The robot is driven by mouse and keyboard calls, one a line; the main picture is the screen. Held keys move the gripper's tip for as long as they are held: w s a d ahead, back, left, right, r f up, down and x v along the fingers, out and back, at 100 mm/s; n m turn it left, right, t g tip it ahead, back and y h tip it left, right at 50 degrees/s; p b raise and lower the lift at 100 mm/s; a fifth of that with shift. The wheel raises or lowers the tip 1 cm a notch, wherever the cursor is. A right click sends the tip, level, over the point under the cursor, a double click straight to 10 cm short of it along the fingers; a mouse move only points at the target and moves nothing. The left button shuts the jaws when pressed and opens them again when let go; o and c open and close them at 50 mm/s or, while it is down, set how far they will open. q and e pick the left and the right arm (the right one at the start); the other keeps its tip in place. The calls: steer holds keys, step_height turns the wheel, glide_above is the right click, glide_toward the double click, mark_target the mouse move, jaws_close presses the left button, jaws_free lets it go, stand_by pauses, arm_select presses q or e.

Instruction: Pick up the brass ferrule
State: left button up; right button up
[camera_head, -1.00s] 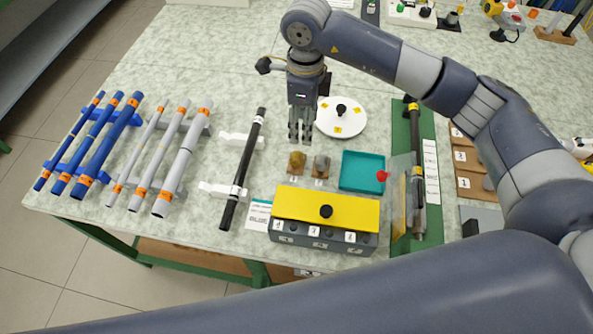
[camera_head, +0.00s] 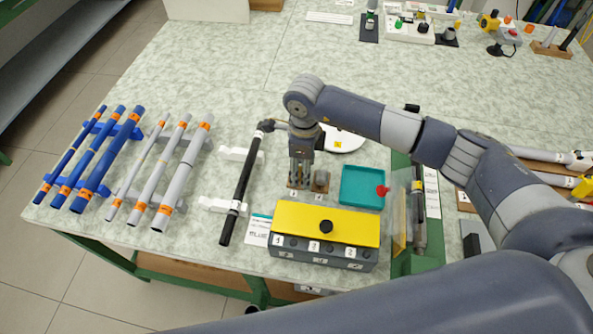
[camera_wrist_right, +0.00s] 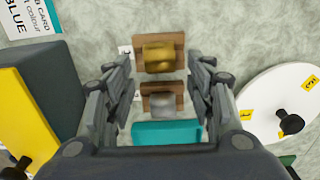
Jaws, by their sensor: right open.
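The brass ferrule (camera_wrist_right: 160,56) sits on a small brown wooden stand in the right wrist view, near the top centre. A grey metal ferrule (camera_wrist_right: 162,103) is beside it on its own stand, and also shows in the head view (camera_head: 321,180). My right gripper (camera_head: 300,185) points down over the ferrule stands and hides the brass ferrule in the head view. In the right wrist view its fingers (camera_wrist_right: 160,85) are spread apart, with nothing held between them. My left gripper is not in view.
A teal tray (camera_head: 362,186) lies right of the stands, and a yellow-topped grey box (camera_head: 325,222) stands in front. A white disc (camera_head: 343,141) is behind the gripper. A black rod (camera_head: 241,190) on white holders lies to the left, with blue and grey rods beyond.

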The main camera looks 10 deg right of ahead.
steer(key=shift+f, duration=0.75)
steer(key=c, duration=0.9)
steer(key=shift+r, duration=0.15)
